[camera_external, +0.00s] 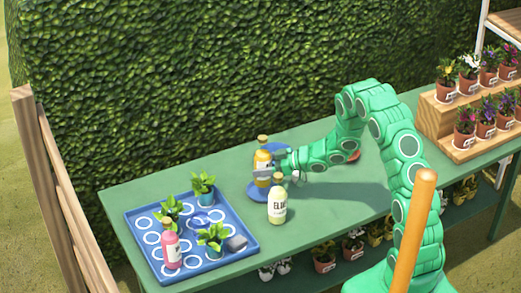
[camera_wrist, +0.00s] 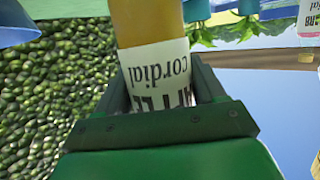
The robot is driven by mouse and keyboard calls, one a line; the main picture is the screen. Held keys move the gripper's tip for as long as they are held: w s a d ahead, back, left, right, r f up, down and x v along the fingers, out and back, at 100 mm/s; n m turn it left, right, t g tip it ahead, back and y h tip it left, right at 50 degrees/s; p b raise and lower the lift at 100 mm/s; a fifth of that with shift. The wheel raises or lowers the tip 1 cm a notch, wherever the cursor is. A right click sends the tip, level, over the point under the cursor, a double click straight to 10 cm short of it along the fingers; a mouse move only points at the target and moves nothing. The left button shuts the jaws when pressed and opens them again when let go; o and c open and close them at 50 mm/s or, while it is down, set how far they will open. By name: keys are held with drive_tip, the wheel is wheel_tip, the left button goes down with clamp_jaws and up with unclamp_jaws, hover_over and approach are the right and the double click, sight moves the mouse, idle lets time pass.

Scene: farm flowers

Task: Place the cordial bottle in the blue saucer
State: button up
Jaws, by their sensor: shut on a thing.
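The amber cordial bottle (camera_external: 262,162) has a white label and stands upright in my gripper (camera_external: 270,172). In the wrist view, the cordial bottle (camera_wrist: 155,55) shows its label with the word "cordial" between the two fingers of my gripper (camera_wrist: 165,95), which is shut on it. The blue saucer (camera_external: 255,193) lies on the green table under the bottle. The bottle's base is over or in the saucer; I cannot tell whether it touches. The gripper and a pale bottle hide part of the saucer.
A pale yellow bottle (camera_external: 277,206) stands just in front of the saucer. A blue tray (camera_external: 216,262) with potted plants and a pink bottle (camera_external: 171,251) is at left. A second blue dish (camera_external: 275,149) is partly hidden behind. A red item (camera_external: 354,156) is behind my arm.

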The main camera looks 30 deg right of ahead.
drive_tip(key=shift+f, duration=2.05)
drive_tip(key=o, duration=1.6)
drive_tip(key=shift+f, duration=0.1)
drive_tip(key=shift+d, duration=0.15)
drive_tip(key=v, duration=1.2)
